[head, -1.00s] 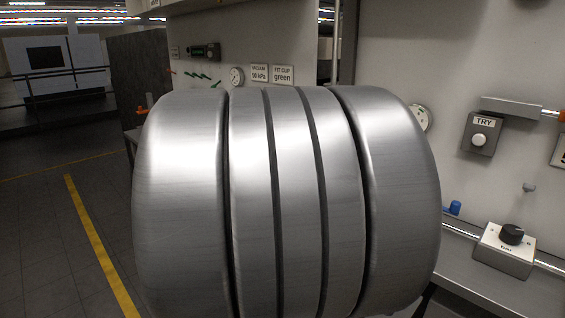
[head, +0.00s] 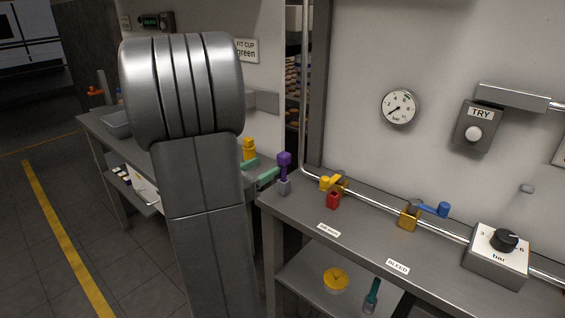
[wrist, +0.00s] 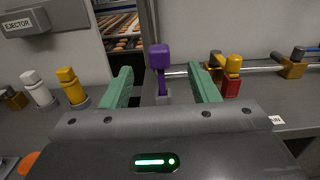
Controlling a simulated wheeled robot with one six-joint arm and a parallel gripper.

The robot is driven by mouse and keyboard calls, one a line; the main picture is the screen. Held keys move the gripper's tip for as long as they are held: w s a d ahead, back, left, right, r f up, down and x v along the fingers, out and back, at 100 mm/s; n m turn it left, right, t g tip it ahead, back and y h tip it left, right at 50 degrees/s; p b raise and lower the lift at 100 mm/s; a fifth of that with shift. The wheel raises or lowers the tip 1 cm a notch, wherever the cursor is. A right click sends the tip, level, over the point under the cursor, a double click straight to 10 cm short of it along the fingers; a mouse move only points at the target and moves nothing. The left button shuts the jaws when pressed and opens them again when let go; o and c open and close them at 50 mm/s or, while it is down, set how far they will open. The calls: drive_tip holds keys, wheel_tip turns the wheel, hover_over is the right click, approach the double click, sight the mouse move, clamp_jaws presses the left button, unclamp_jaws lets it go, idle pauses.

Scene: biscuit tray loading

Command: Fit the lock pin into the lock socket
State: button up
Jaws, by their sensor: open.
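A purple-headed pin (head: 284,160), which looks like the lock pin, stands upright in a grey holder (head: 284,186) at the left corner of the bench. It also shows in the wrist view (wrist: 160,57). My gripper (head: 262,170) has green fingers, open and empty. In the wrist view my gripper (wrist: 160,76) faces the pin, which appears centred between the fingers and at or just beyond their tips. A red block (head: 333,200) sits below a yellow valve handle (head: 331,182), right of the pin. It may be the lock socket; I cannot see an opening in it.
Yellow (wrist: 72,88) and white (wrist: 37,88) pegs stand left of my gripper. The bench front is mostly clear.

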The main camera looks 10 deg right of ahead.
sight(288, 153)
drive_tip(key=p+x, duration=0.1)
drive_tip(key=x, duration=0.5)
drive_tip(key=shift+w+d, duration=0.15)
drive_tip(key=shift+d, duration=0.1)
drive_tip(key=x, duration=0.2)
drive_tip(key=p+x, duration=0.1)
drive_tip(key=x, duration=0.1)
drive_tip(key=shift+w+d+f, duration=0.2)
drive_tip(key=shift+w+f, duration=0.05)
drive_tip(key=shift+w, duration=0.15)
drive_tip(key=c, duration=1.1)
drive_tip(key=shift+o, duration=0.2)
drive_tip(key=shift+r, duration=0.15)
